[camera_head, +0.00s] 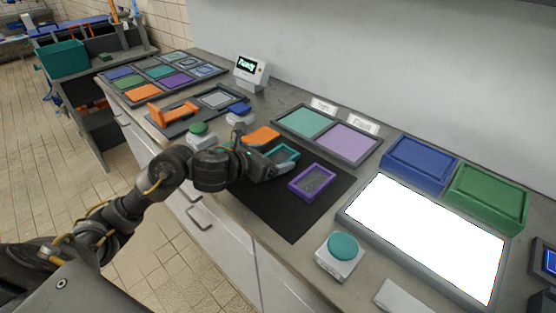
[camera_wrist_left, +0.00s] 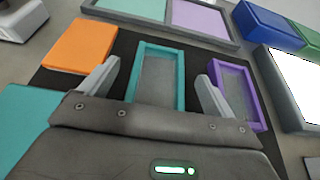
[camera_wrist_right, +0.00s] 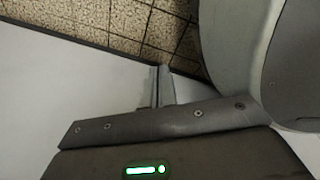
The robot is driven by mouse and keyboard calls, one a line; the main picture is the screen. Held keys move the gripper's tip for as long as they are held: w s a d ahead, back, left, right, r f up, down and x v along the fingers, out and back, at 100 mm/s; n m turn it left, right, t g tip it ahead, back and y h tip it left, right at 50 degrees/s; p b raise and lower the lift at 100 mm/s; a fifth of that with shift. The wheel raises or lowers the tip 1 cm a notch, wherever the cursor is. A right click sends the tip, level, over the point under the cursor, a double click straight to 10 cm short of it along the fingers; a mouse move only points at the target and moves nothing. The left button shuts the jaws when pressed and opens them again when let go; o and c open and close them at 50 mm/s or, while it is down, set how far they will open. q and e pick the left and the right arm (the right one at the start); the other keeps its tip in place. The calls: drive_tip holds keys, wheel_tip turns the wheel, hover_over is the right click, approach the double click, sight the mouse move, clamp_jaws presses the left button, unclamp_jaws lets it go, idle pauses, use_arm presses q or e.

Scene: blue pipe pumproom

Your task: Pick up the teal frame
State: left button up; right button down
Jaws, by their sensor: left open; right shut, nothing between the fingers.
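The teal frame (camera_head: 286,156) is a small rectangular frame with a grey inner panel, lying on the black mat (camera_head: 296,221). In the left wrist view the teal frame (camera_wrist_left: 158,78) sits between the spread fingers of my left gripper (camera_wrist_left: 160,88). My left gripper (camera_head: 270,160) is open, low over the mat beside the frame, and hides part of it in the head view. I cannot tell whether a finger touches it. My right gripper (camera_wrist_right: 158,85) is shut and empty in the right wrist view, away from the frame.
A purple frame (camera_head: 312,182) lies close to the right of the teal frame. An orange block (camera_head: 262,136) lies on its other side. Behind is a tray (camera_head: 367,157) with teal and lilac panels.

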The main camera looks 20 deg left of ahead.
sight(281, 155)
use_arm(q)
drive_tip(key=x, duration=0.2)
drive_tip(key=shift+w+d+f, duration=0.15)
drive_tip(key=shift+w, duration=0.1)
drive_tip(key=shift+w+f, duration=0.1)
drive_tip(key=shift+w, duration=0.15)
drive_tip(key=shift+c, duration=1.4)
drive_tip(key=c, duration=0.8)
use_arm(e)
drive_tip(key=shift+w+a+r, duration=0.15)
drive_tip(key=shift+w+a, duration=0.25)
drive_tip(key=shift+w, duration=0.35)
